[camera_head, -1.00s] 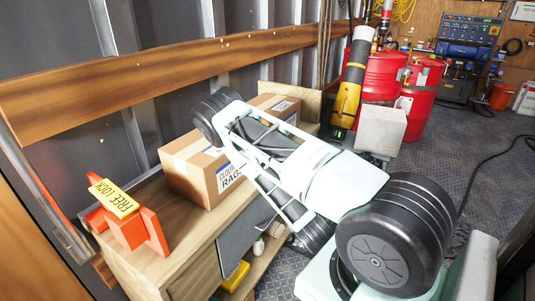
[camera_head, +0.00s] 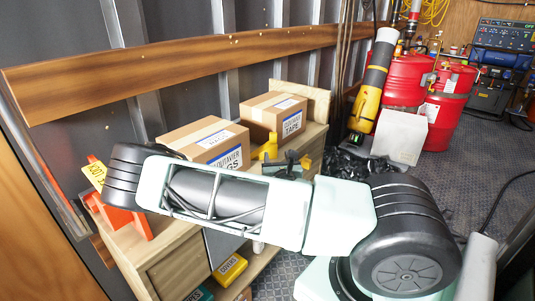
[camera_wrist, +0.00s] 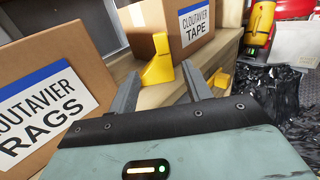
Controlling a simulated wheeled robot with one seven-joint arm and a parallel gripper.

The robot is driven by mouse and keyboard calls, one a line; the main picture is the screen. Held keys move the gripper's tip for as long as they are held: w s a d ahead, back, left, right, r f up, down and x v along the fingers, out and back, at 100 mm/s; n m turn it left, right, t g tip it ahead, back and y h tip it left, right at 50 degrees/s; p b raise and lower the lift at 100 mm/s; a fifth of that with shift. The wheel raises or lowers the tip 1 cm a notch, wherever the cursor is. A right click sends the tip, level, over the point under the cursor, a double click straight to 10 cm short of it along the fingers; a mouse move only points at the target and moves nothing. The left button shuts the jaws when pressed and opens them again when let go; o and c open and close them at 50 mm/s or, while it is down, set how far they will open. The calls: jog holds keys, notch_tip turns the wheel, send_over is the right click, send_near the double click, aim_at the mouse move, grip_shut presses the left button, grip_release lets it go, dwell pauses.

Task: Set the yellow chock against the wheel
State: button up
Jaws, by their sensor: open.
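A yellow wedge-shaped piece, which looks like the chock (camera_wrist: 158,62), stands on the wooden bench top in the wrist view, in front of the tape box. It also shows in the head view (camera_head: 268,148), partly behind my arm. My gripper (camera_wrist: 160,70) is open and empty, its two grey fingers reaching toward either side of the wedge. Whether they touch it I cannot tell. My gripper also shows in the head view (camera_head: 291,162). A smaller yellow piece (camera_wrist: 220,82) shows just right of the right finger. I cannot make out a wheel in either view.
A rags box (camera_wrist: 50,100) stands close on the left and a tape box (camera_wrist: 180,25) behind the wedge. Black plastic (camera_head: 355,163), a white box (camera_head: 400,136) and red drums (camera_head: 445,108) are to the right. An orange item (camera_head: 122,215) sits at the bench's left end.

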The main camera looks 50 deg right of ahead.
aim_at(274, 140)
jog(key=p+x, duration=0.1)
jog(key=x, duration=0.6)
jog(key=shift+r, duration=0.15)
jog(key=p+x, duration=0.2)
jog(key=x, duration=0.2)
jog(key=shift+d, duration=0.4)
jog(key=shift+w+d+p, duration=0.3)
jog(key=shift+w, duration=0.1)
grip_shut()
